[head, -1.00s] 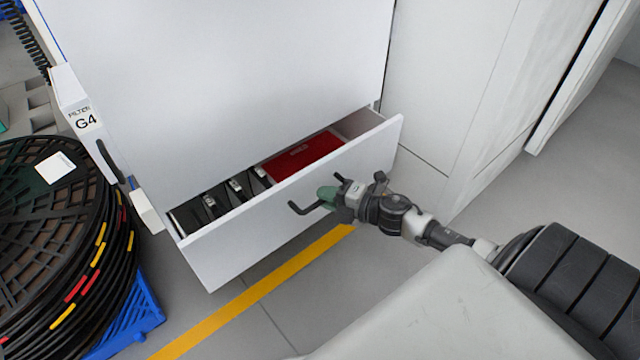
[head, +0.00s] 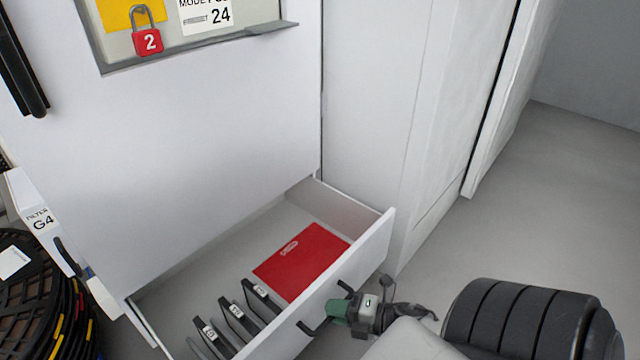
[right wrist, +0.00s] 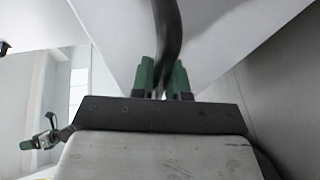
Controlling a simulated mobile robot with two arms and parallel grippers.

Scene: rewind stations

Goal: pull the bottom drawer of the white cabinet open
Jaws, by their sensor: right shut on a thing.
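The white cabinet (head: 200,130) fills the left and middle of the head view. Its bottom drawer (head: 372,248) is pulled well out, with its inside showing. A black bar handle (head: 346,286) is on the drawer front; in the right wrist view the handle (right wrist: 168,35) is a dark bar between green fingers. My right gripper (head: 338,308) is shut on this handle; its fingers also show in the right wrist view (right wrist: 163,78). What looks like my left gripper (right wrist: 32,143) is small at the left of the right wrist view, its jaws unclear.
The drawer holds a red flat case (head: 302,262) and several black upright pieces (head: 240,318) with labels. A stack of black reels (head: 35,305) stands at the lower left. A red padlock (head: 148,40) hangs higher up. Grey floor (head: 540,210) is free at the right.

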